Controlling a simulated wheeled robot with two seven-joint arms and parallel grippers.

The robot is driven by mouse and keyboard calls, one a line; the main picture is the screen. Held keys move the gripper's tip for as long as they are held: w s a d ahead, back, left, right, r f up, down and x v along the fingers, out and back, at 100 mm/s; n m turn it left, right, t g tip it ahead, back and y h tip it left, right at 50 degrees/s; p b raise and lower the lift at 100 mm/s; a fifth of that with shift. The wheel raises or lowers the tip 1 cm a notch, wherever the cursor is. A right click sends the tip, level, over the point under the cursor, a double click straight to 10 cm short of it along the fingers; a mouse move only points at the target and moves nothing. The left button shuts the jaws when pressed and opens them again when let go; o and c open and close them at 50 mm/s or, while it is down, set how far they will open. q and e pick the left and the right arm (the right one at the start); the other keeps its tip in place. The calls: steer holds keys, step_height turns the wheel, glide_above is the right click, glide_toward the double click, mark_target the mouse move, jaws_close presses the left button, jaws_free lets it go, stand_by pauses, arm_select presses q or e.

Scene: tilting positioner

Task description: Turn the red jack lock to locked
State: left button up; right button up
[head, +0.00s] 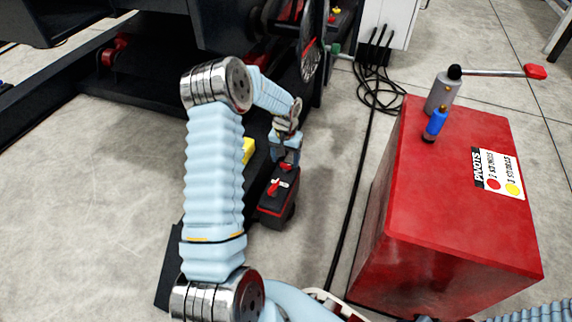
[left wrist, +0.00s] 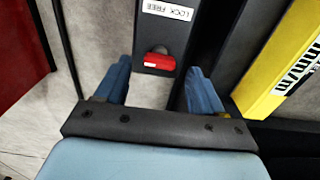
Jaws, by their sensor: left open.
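The red jack lock (left wrist: 160,61) is a small red lever on a dark housing (left wrist: 161,32), just below a white label reading LOCK FREE in the left wrist view. In the head view the dark housing (head: 279,205) with red parts on top stands low, beside the black machine. My left gripper (head: 285,156) is just above and behind this housing. In the left wrist view its blue fingers (left wrist: 159,68) are open, one on each side of the lever, with gaps to both. Contact is not visible. My right gripper is out of view.
A yellow part (left wrist: 280,75) with black print is close to the right finger. A red cabinet (head: 460,230) at the right carries a grey cylinder with a red-tipped lever (head: 500,72) and a blue pin (head: 435,122). Black cables (head: 357,170) cross the floor.

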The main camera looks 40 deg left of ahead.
mark_target(286, 168)
arm_select(q)
steer(key=shift+f, duration=1.25)
steer(key=c, duration=1.1)
steer(key=shift+o, duration=0.2)
